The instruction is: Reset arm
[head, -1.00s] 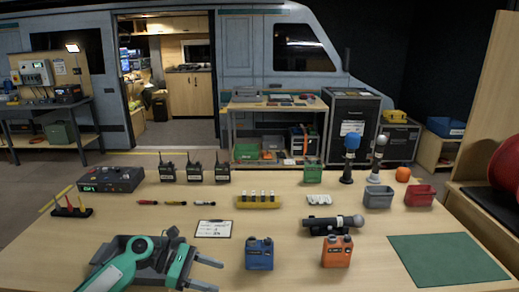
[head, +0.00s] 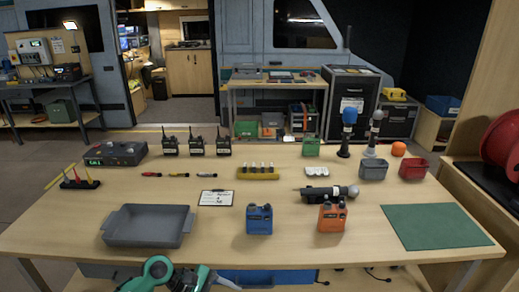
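My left arm (head: 160,272) shows at the bottom edge of the head view, in front of and below the table's front edge. Its gripper (head: 222,284) points right and is partly cut off by the picture's edge, so its opening is unclear. Nothing is seen held in the visible part. The grey tray (head: 148,241) sits on the table's front left and looks empty. My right gripper is out of view.
The front middle is clear.

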